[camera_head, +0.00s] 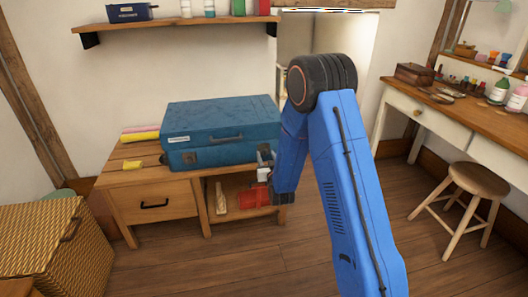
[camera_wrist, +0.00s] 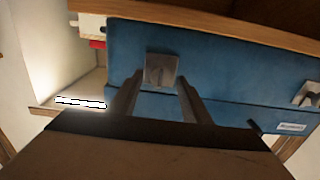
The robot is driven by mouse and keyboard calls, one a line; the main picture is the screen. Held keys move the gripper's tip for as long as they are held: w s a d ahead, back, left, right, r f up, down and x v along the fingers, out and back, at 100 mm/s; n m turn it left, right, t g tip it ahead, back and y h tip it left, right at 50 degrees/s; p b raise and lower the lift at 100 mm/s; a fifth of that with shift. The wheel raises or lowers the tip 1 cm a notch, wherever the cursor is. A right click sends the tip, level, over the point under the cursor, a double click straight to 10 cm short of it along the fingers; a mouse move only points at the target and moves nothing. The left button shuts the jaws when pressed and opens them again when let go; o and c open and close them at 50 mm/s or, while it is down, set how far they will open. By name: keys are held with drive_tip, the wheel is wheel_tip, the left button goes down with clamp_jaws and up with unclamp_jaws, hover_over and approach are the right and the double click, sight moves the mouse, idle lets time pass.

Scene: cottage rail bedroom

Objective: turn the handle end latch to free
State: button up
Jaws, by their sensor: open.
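The blue case (camera_head: 215,130) lies on a low wooden bench. Its front face fills the wrist view (camera_wrist: 220,70), which appears upside down against the head view. A grey metal latch plate (camera_wrist: 161,70) sits on that face, with a small raised piece at its middle. A second metal latch (camera_wrist: 308,95) shows at the right edge. My gripper (camera_wrist: 158,88) is open, its two dark fingers either side of the near latch and pointing at it; contact cannot be told.
The wooden bench (camera_head: 150,180) has a drawer and an open shelf holding a red object (camera_head: 254,196). Yellow and pink items lie left of the case. A wicker chest (camera_head: 50,240) stands at left. A stool (camera_head: 470,180) and desk are at right, with clear floor between.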

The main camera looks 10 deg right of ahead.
drive_tip(key=shift+w, duration=0.35)
drive_tip(key=c, duration=1)
